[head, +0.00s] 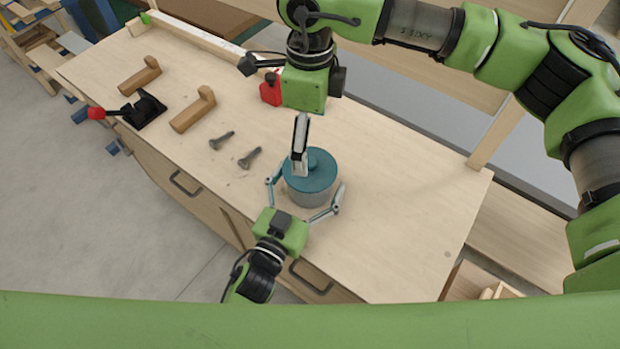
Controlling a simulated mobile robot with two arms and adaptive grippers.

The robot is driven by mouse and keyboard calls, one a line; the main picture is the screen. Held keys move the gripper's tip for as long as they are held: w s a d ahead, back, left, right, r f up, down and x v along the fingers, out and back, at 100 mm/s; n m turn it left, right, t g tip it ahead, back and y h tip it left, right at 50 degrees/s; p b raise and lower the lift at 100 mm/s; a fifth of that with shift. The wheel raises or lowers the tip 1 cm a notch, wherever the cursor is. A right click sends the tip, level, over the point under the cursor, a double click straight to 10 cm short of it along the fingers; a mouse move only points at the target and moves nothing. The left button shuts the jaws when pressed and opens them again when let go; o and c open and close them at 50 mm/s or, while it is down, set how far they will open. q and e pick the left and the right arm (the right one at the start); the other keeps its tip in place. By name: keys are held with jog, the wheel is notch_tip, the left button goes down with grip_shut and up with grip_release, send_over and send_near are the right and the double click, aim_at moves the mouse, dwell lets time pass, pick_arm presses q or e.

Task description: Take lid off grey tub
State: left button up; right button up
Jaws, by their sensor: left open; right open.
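The grey tub (310,198) stands on the workbench with its blue-teal lid (320,178) on top, and a round knob shows at the lid's middle. My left gripper (305,186) is open in front of the tub, one finger on each side of it. I cannot tell whether those fingers touch the tub wall. My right gripper (299,168) points down over the lid beside the knob. Its fingers are seen edge-on and hide part of the lid and knob; it is open, and contact with the lid is unclear.
Two bolts (250,158), two wooden L-shaped pieces (193,110) and a black clamp with a red handle (146,110) lie left of the tub. A red object (271,88) stands behind. The workbench (410,210) is clear on the right.

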aim_at(310, 160)
pick_arm(q)
jog(key=c, duration=1.7)
jog(key=shift+c, duration=0.2)
pick_arm(e)
jog(key=shift+o, duration=1)
notch_tip(310, 160, up, 4)
jog(key=m, duration=0.6)
notch_tip(310, 160, down, 12)
jog(key=shift+r, duration=0.15)
